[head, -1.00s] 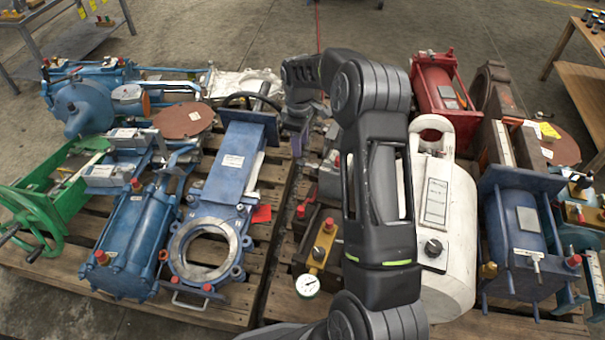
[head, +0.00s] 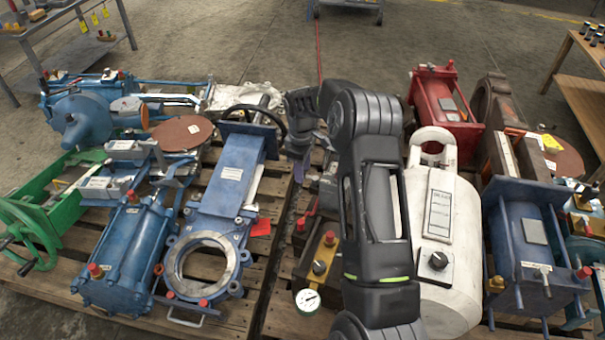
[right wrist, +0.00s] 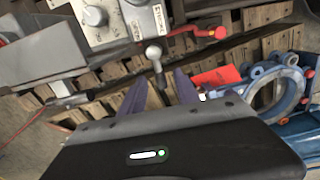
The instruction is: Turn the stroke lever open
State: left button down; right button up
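In the right wrist view, a grey lever with a rounded head (right wrist: 154,58) stands out from a pale grey block with round knobs (right wrist: 115,20). A second lever with a red handle (right wrist: 203,33) reaches to the right from the same block. I cannot tell for sure which is the stroke lever. My right gripper (right wrist: 160,88) is open, its two dark purple fingers apart, with the grey lever's tip showing between them and no clear contact. In the head view my right gripper (head: 299,155) points down over the pallets, and my arm hides much of the block. My left gripper is not in view.
A blue gate valve (head: 218,195) and blue cylinder (head: 125,245) lie left of my arm. A white cylinder (head: 455,225) stands close on its right. A pressure gauge (head: 308,300) and red tag (head: 261,227) are near. Open floor lies behind the pallets.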

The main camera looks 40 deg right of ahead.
jog(key=shift+f, duration=0.45)
jog(key=shift+c, duration=0.4)
grip_shut()
